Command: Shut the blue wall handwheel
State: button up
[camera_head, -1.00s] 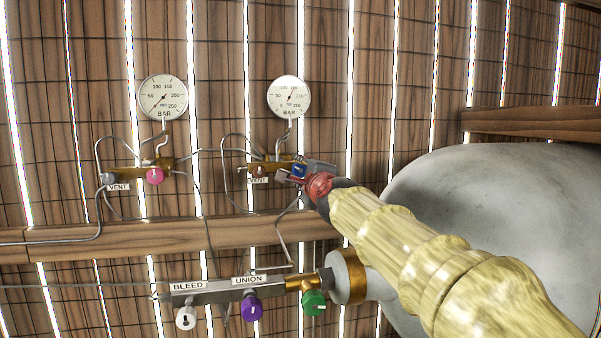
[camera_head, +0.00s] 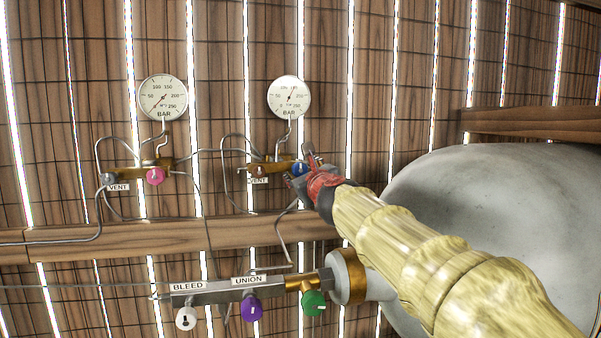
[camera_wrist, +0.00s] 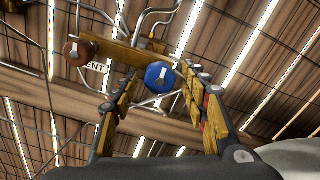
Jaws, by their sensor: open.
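The blue handwheel (camera_head: 299,168) sits at the right end of the right-hand brass wall valve block (camera_head: 272,166), under the right gauge. In the wrist view the blue handwheel (camera_wrist: 160,77) is round, with a pale slot mark, and shows between the spread fingers. My gripper (camera_head: 303,168) is open at the wheel, one finger to each side in the picture. In the wrist view my gripper (camera_wrist: 158,95) shows two separated fingers and nothing clamped. I cannot tell whether a finger touches the wheel.
A brown knob (camera_wrist: 78,52) is on the same block, left of the blue wheel, by a vent label. A pink knob (camera_head: 155,176) is farther left. White (camera_head: 186,318), purple (camera_head: 251,308) and green (camera_head: 313,303) knobs are below. A large grey tank (camera_head: 500,200) stands right.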

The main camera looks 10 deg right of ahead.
jog(key=s, duration=0.6)
dwell(0.4)
jog(key=shift+s, duration=0.1)
